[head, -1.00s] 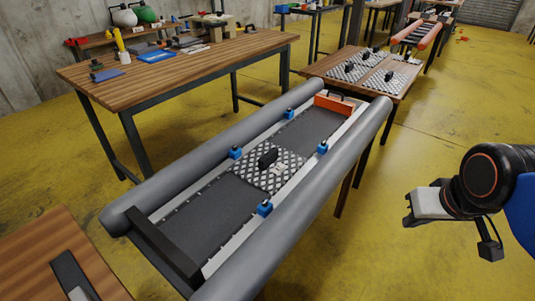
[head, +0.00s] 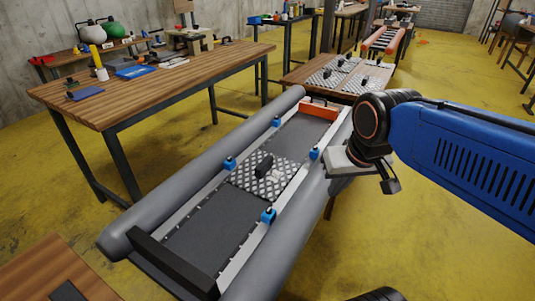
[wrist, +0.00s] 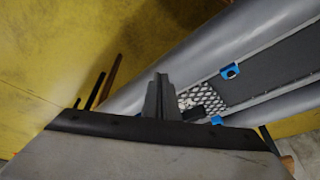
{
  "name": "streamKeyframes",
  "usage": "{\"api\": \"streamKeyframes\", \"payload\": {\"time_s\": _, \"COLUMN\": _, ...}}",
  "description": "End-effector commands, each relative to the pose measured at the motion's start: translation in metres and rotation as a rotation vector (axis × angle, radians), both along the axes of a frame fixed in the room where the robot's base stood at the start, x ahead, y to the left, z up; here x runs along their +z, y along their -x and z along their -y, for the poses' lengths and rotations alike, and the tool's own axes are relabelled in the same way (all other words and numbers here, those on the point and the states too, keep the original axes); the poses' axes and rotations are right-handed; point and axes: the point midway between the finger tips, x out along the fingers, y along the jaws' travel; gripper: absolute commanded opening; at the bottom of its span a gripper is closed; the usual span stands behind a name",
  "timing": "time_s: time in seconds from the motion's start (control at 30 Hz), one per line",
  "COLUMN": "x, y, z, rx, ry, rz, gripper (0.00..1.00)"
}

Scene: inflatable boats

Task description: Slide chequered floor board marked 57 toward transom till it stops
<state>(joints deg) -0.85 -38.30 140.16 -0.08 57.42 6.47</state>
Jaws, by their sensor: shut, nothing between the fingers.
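The chequered floor board (head: 262,178) lies flat in the grey boat, between dark floor sections. It has a black handle (head: 264,164) and a pale label, whose number is too small to read. In the wrist view the board (wrist: 203,101) shows partly, just beyond the fingers. An orange upright board (head: 319,110) closes the boat's far end, and a black bar (head: 172,262) crosses the near end. I cannot tell for sure which is the transom. My gripper (head: 338,160) is shut and empty, above the right tube, apart from the board. Its fingers (wrist: 159,97) show in the wrist view.
Grey tubes (head: 200,180) flank the floor on both sides. Several blue clamps (head: 268,215) sit on the side rails by the board. A table with other chequered boards (head: 325,78) stands beyond the far end. A cluttered workbench (head: 150,85) stands at left.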

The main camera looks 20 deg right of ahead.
Motion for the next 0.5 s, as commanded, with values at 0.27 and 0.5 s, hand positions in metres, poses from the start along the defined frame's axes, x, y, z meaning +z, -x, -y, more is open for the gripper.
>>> {"api": "streamKeyframes", "payload": {"time_s": 0.27, "x": 0.017, "y": -0.035, "z": -0.004, "rx": -0.082, "ry": -0.032, "rz": -0.050, "gripper": 0.00}}
{"api": "streamKeyframes", "payload": {"time_s": 0.5, "x": 0.034, "y": -0.089, "z": -0.011, "rx": -0.205, "ry": -0.070, "rz": -0.120, "gripper": 0.00}}
